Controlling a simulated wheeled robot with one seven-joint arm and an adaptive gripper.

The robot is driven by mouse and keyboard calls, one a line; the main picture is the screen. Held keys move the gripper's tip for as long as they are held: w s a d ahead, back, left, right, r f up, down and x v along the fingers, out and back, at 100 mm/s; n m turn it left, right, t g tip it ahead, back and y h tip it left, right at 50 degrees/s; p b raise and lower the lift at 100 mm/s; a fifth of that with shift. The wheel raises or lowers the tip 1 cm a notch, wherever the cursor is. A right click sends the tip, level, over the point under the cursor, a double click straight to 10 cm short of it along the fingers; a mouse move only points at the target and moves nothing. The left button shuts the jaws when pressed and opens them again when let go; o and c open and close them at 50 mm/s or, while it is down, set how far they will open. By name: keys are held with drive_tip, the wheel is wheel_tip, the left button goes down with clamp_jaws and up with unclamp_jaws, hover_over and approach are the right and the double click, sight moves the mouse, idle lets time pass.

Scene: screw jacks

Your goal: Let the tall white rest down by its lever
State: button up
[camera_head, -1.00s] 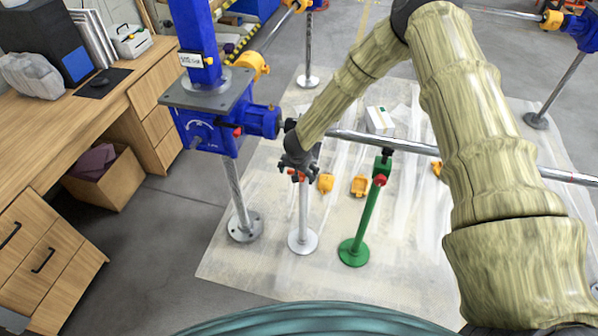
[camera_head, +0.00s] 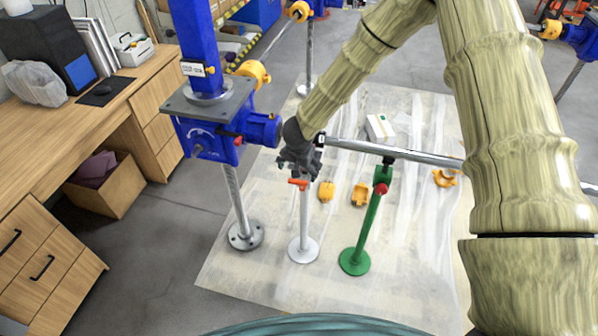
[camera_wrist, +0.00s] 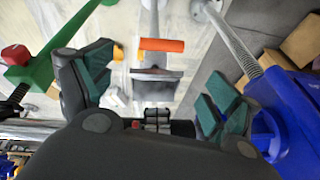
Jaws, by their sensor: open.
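The tall white rest (camera_head: 303,218) stands upright on a round white base, left of a green rest (camera_head: 366,228). Its orange lever (camera_head: 298,183) sticks out near its top, just below my gripper (camera_head: 299,163). In the wrist view the orange lever (camera_wrist: 162,45) lies crosswise, beyond the rest's grey head plate (camera_wrist: 155,74). My gripper (camera_wrist: 155,78) is open, with teal-padded fingers spread on either side of the head in the picture. No finger visibly touches the lever. In the head view my gripper hides the rest's top.
A blue screw jack (camera_head: 212,130) stands close on the left, with a wooden desk (camera_head: 85,125) beyond it. A long metal bar (camera_head: 410,154) runs to the right from near my gripper. Yellow parts (camera_head: 360,194) and a white box (camera_head: 379,128) are on the floor sheet.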

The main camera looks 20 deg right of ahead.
drive_tip(key=shift+s+r, duration=0.1)
drive_tip(key=shift+r, duration=0.3)
